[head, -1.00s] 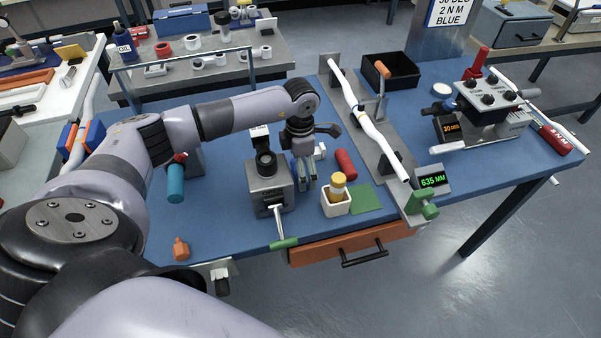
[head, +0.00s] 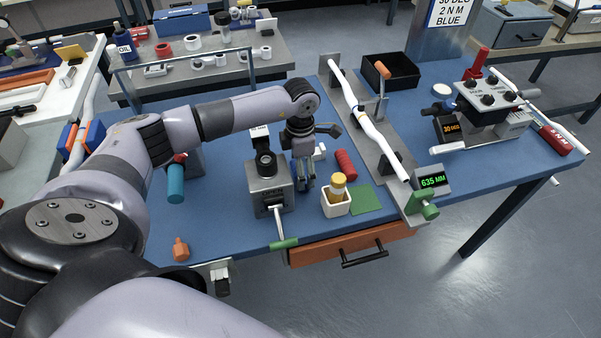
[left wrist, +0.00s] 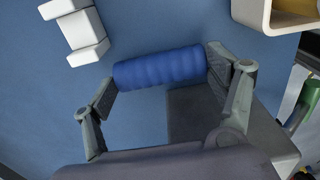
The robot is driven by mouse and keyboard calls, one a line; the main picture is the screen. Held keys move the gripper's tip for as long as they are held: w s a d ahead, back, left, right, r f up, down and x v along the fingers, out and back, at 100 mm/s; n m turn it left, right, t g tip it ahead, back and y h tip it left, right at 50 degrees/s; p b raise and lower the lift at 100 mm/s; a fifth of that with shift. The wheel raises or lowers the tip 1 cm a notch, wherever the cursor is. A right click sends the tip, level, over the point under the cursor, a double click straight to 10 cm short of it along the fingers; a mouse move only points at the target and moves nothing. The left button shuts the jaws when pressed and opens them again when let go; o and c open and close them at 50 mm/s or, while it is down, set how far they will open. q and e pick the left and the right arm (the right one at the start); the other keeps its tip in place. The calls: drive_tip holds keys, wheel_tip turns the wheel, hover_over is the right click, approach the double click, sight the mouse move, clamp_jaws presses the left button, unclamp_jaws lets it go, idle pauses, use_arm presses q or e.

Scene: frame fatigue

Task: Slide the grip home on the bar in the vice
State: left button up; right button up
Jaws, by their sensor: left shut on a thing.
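A blue ribbed grip (left wrist: 160,67) lies crosswise between the two fingers of my left gripper (left wrist: 162,80) in the left wrist view; the fingers hold it at its ends. In the head view my left gripper (head: 306,186) points down just right of the grey vice (head: 268,192), above the blue bench; the grip is hard to make out there. The vice has a dark round part on top and a green-ended handle; I cannot tell the bar clearly. A grey block, probably the vice, shows under the gripper in the wrist view. My right gripper is not visible.
A white curved bar (head: 368,126) rests on a grey fixture further right. A teal cylinder (head: 175,184) is at left.

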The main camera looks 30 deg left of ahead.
use_arm(q)
wheel_tip(320, 180, up, 20)
drive_tip(key=b, duration=0.2)
drive_tip(key=shift+b, duration=0.35)
drive_tip(key=o, duration=0.6)
drive_tip(key=shift+c, duration=0.2)
drive_tip(key=c, duration=0.4)
